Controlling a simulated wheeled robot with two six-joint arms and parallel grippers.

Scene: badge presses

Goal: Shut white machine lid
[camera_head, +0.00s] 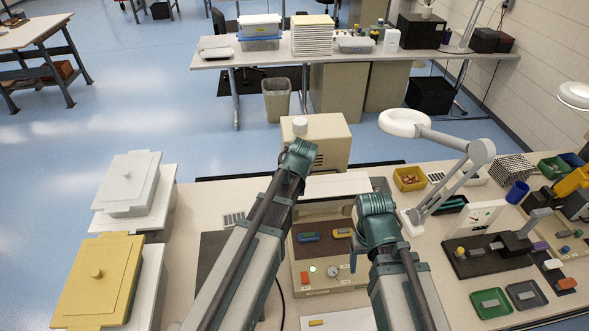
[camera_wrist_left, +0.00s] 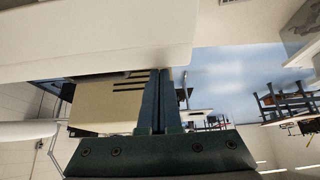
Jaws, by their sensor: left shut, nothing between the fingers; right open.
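A cream machine (camera_head: 327,297) with a front panel stands at the middle of the near table. Its upper side looks open, with a blue piece and a yellow piece showing inside. A white strip (camera_head: 337,184) at its back edge looks like the raised lid. The arms partly hide it. In the left wrist view, which is upside down, a large pale surface (camera_wrist_left: 90,35) fills the top; I cannot tell if it is the lid. My left gripper (camera_wrist_left: 167,76) is shut and empty, close to that surface; contact is unclear. My right gripper (camera_head: 359,240) is open over the machine's right side.
A beige vented box (camera_head: 330,145) stands behind the machine. A white lidded unit (camera_head: 127,190) and a yellow lidded unit (camera_head: 97,290) are at left, both closed. A ring lamp (camera_head: 403,122), a yellow bin (camera_head: 410,179) and small trays crowd the right.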

